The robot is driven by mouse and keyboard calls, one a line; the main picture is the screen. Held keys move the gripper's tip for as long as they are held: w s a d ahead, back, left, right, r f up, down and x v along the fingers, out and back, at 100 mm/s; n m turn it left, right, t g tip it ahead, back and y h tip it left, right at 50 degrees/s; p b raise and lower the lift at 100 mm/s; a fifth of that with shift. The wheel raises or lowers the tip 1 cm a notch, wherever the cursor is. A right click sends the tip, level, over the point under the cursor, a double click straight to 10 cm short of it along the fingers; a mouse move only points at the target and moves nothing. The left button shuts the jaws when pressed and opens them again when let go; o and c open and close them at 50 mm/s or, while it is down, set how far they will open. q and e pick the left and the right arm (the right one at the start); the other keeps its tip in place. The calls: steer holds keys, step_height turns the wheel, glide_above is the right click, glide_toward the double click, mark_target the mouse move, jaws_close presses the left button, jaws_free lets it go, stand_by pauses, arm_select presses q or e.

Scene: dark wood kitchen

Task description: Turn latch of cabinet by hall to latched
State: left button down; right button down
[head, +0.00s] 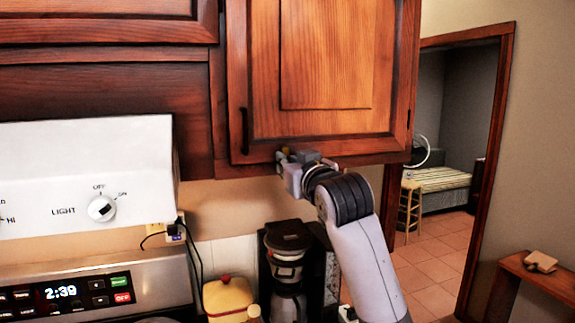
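The wooden cabinet by the hall (327,50) hangs at upper middle, beside the doorway. Its door looks closed, with a dark vertical handle at the left edge. My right gripper (285,160) is at the bottom edge of this door, left of its middle, with the arm rising from the lower right. A small yellowish bit shows at the fingertips, but I cannot tell whether it is the latch. The latch is not clearly visible, and its position cannot be told. The fingers are small and partly hidden, so their opening cannot be told. My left gripper is out of view.
A white range hood (85,178) and a stove panel (95,288) are at left. A coffee maker (287,265) and a yellow jar (228,298) stand below the cabinet. A doorway with a stool (410,208) opens at right, near a wooden shelf (540,283).

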steer(key=shift+f+m, duration=0.15)
steer(key=shift+m, duration=0.45)
steer(key=c, duration=1.6)
jaws_free()
steer(key=shift+d, duration=0.1)
steer(key=v, duration=1.2)
